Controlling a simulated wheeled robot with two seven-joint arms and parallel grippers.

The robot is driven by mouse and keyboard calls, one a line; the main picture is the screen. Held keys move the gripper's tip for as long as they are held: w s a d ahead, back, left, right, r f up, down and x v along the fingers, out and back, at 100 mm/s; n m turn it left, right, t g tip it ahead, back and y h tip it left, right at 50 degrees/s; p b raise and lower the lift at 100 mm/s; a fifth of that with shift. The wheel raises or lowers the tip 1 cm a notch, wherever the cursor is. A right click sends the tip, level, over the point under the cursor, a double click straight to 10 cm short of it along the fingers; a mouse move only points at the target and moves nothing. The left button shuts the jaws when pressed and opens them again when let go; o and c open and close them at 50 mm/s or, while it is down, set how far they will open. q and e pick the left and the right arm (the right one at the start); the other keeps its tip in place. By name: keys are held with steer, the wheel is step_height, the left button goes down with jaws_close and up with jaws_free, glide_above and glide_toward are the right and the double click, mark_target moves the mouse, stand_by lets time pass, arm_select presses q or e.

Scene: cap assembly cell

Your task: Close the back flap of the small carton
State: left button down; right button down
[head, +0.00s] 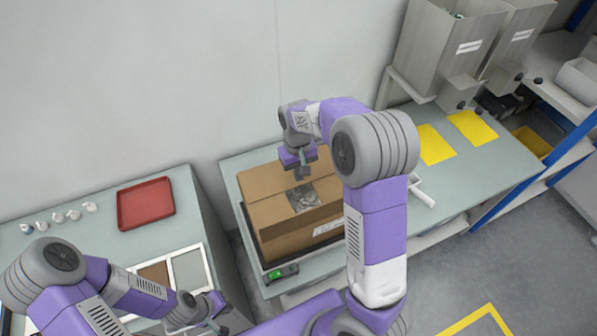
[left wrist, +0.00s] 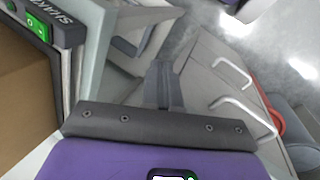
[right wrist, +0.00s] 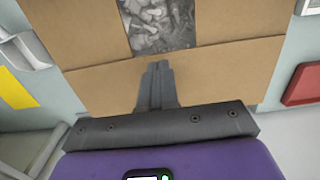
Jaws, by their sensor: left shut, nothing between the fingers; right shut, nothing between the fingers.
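The small carton (head: 289,238) stands on the right-hand bench. Its side flaps are folded in, with a gap between them showing grey parts (head: 303,197), also seen in the right wrist view (right wrist: 160,22). The back flap (head: 262,181) lies across the wall side of the top, roughly flat; its exact angle is unclear. In the right wrist view it is the lower cardboard strip (right wrist: 103,84). My right gripper (head: 303,174) is shut and empty over this flap; I cannot tell whether it touches. My left gripper (head: 218,326) is shut and empty, low and left of the carton.
A red tray (head: 146,203) and several small pale pieces lie on the left bench. Yellow mats (head: 436,145) and grey bins (head: 452,45) are to the right. The wall is close behind the carton.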

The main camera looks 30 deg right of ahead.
step_height(320, 180, up, 5)
steer(key=p, duration=0.2)
steer(key=shift+f+p, duration=0.2)
steer(key=shift+p, duration=0.1)
step_height(320, 180, up, 8)
steer(key=shift+r, duration=0.25)
